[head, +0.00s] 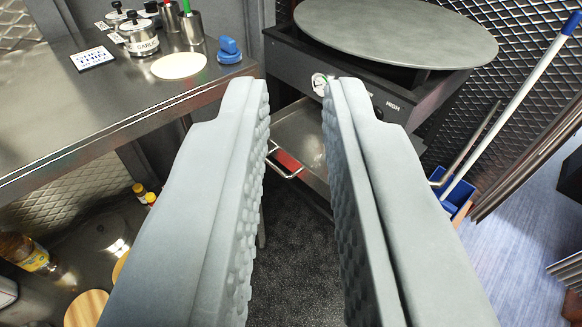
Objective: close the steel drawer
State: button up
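The steel drawer (301,130) stands pulled out below the round griddle, seen between my fingers. Its bar handle (287,172) sticks out at its front, with a red patch just behind it. My gripper (297,90) is open and empty. Its two grey padded fingers reach forward from the bottom of the view, and the handle shows in the gap, nearer the left finger. The right finger hides part of the drawer. I cannot tell how far the fingers are from the handle.
The griddle plate (395,30) sits on a dark housing with knobs. A steel counter (110,110) at left holds jars, a sign, a white disc and a blue object (229,50). A blue bucket (455,197) with a mop handle stands at right. Dark floor lies below the drawer.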

jog(key=w+f+n+g, duration=0.1)
jog(key=w+f, duration=0.3)
jog(key=w, duration=0.1)
jog(key=w+a+f+n+g, duration=0.1)
jog(key=w+f+g, duration=0.1)
jog(key=w+f, duration=0.2)
jog(key=w+f+n+g, duration=0.1)
jog(key=w+f, duration=0.3)
jog(key=w, duration=0.3)
jog(key=shift+w+a+f+g, duration=0.15)
jog(key=shift+a+g, duration=0.15)
jog(key=shift+a, duration=0.05)
grip_shut()
jog(key=n+g, duration=0.4)
jog(key=g, duration=0.1)
send_near(277, 169)
jog(key=shift+h, duration=0.4)
jog(key=x, duration=0.4)
jog(key=shift+w+a+f, duration=0.2)
jog(key=shift+a+f, duration=0.2)
jog(key=shift+w+d+f, duration=0.1)
jog(key=shift+w+d, duration=0.05)
jog(key=shift+w, duration=0.1)
jog(key=shift+w+d, duration=1.25)
